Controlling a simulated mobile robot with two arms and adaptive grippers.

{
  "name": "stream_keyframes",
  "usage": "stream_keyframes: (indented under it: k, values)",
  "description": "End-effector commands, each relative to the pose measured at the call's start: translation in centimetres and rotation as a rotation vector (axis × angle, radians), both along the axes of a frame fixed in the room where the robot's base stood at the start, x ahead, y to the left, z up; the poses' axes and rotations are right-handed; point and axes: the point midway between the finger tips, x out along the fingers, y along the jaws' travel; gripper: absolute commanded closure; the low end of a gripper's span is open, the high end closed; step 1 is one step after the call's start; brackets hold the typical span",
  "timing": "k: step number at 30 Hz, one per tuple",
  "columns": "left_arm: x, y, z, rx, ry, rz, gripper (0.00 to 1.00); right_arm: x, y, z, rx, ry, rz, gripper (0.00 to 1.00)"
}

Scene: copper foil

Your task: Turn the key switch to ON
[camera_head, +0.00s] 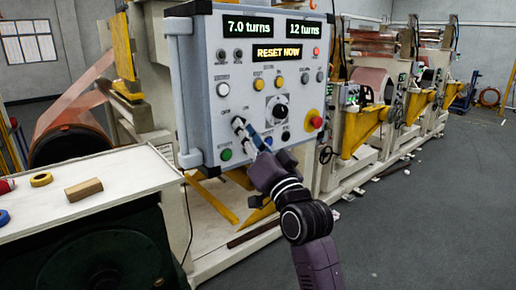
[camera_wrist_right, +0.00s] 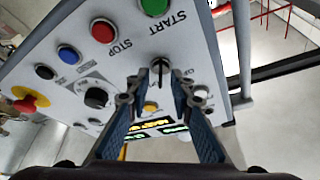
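The key switch (camera_wrist_right: 160,66) is a small silver round with a dark upright part, seen in the right wrist view on a light grey control panel (camera_head: 200,92). My right gripper (camera_head: 241,127) reaches the panel's lower left from below in the head view and hides the switch there. In the right wrist view the right gripper (camera_wrist_right: 157,84) has its blue fingers apart, with the key switch between and just beyond the tips. I cannot tell whether they touch it. My left gripper is not in view.
A red emergency stop (camera_head: 315,121) is at the panel's right. A workbench (camera_head: 125,172) stands left; the floor (camera_head: 430,220) at right is clear.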

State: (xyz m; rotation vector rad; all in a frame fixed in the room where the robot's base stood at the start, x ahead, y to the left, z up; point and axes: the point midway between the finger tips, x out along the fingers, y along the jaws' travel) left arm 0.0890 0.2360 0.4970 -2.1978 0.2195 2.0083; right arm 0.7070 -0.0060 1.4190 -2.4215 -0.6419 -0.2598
Motion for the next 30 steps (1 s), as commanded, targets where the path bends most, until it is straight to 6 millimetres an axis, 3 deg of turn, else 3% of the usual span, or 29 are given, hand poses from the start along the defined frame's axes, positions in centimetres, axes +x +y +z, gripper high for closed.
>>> stream_keyframes:
  k: [15, 21, 30]
  values:
    - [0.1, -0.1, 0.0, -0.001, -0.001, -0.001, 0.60, -8.0, -3.5, -3.1, 0.000, 0.000, 0.000, 0.79]
    - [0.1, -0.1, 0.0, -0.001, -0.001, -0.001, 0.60, -9.0, -3.9, -3.4, 0.001, -0.001, 0.001, 0.79]
    - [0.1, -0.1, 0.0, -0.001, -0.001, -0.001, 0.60, -8.9, -4.0, -3.5, 0.000, 0.000, 0.000, 0.79]
